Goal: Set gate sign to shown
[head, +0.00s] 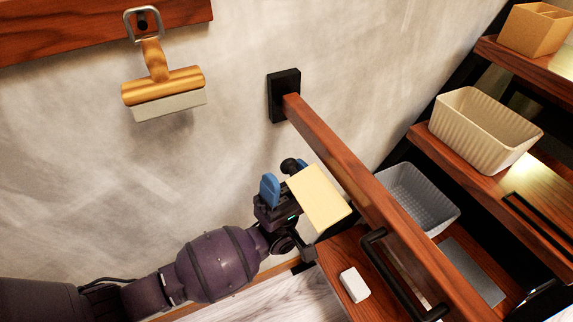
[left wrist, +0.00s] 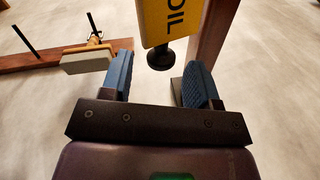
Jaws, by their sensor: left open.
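A pale yellow sign (head: 318,198) shows beside a long wooden bar in the head view. In the left wrist view the yellow sign (left wrist: 168,20) carries black letters, partly cut off, reading "OIL". A black round knob (left wrist: 160,57) sits at its lower end; a black knob also shows in the head view (head: 290,166). My left gripper (head: 287,181) is open with blue fingertips close to the sign. In the left wrist view the knob lies between and slightly beyond the two fingertips (left wrist: 160,80), with no grip on it. My right gripper is not in view.
Stair shelves at right hold a cream basket (head: 485,130), a grey basket (head: 417,200) and a white block (head: 355,285). A gold squeegee (head: 162,90) hangs upper left.

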